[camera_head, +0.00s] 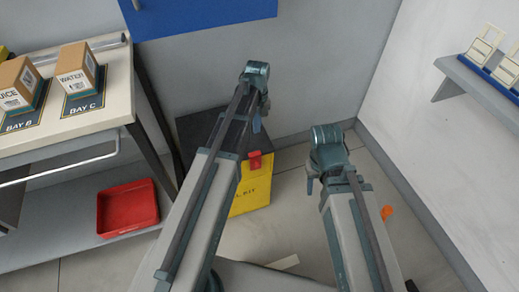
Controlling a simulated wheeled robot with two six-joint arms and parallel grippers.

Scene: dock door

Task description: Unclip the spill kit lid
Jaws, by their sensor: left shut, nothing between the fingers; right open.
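The spill kit is a yellow box (258,192) on the floor by the back wall, with dark lettering on its front. Its dark grey lid (196,127) shows left of my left arm, which hides much of the kit. A red clip (254,161) sits at the top of the yellow front. My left gripper (256,125) is shut and empty, pointing down above the red clip in the picture, apparently apart from it. My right gripper (310,186) is open and empty, to the right of the kit. I cannot tell whether the clip is fastened.
A bench (112,108) with boxes on bay mats stands at left, a red tray (127,208) on its lower shelf. A blue panel (200,14) is on the back wall. A wall shelf (480,85) is at right.

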